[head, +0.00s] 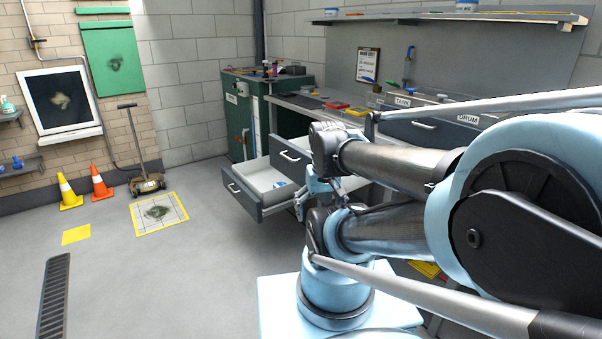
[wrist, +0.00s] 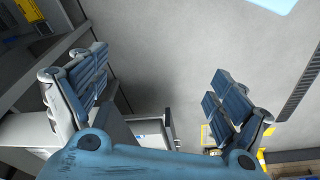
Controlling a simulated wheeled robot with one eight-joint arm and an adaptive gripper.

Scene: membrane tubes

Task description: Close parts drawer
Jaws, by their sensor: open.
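The parts drawer (head: 243,197) is pulled out from the workbench in the head view. It has a dark front with a pale handle, a pale interior, and something blue and white inside. My gripper (head: 310,195) is near the drawer's right end in the head view, partly hidden by my arm; I cannot tell if it touches. In the wrist view, my gripper (wrist: 158,78) has its two blue-grey fingers spread wide with nothing between them but floor. A pale, dark-edged drawer shape (wrist: 150,128) shows low between the fingers.
The workbench (head: 300,101) carries trays and tools. A green cabinet (head: 240,118) stands behind. Two cones (head: 99,183), a wheeled device (head: 147,183) and a yellow-framed floor mat (head: 141,222) are left; the floor between is clear.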

